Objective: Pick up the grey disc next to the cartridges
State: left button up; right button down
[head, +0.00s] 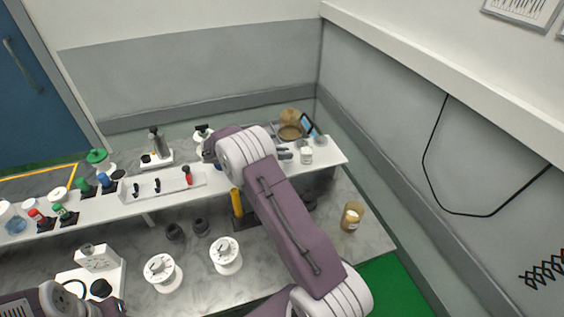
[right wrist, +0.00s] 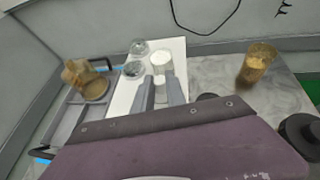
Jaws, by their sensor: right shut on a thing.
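My right gripper (head: 284,154) is over the right part of the white raised shelf, beside a white jar (head: 306,156). In the right wrist view its two grey fingers (right wrist: 160,94) are closed around a small pale thing (right wrist: 160,86). Its shape is mostly hidden, so I cannot tell for sure that it is the grey disc. The white jar (right wrist: 161,62) stands just beyond the fingertips. I cannot clearly identify the cartridges. My left gripper (head: 118,307) shows only partly at the bottom left, its jaws unclear.
Two white spools (head: 162,272) (head: 226,255) and two dark round pieces (head: 174,231) (head: 200,227) stand on the lower bench. An amber jar (head: 351,217) stands at the bench's right. A wall is on the right.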

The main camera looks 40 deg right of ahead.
jog(key=s+d+r, duration=0.1)
jog(key=s+r, duration=0.2)
jog(key=s, duration=0.2)
jog(key=s+r+b, duration=0.1)
jog(key=s+r, duration=0.2)
jog(key=s, duration=0.3)
jog(key=shift+d+r, duration=0.2)
jog(key=shift+d, duration=0.15)
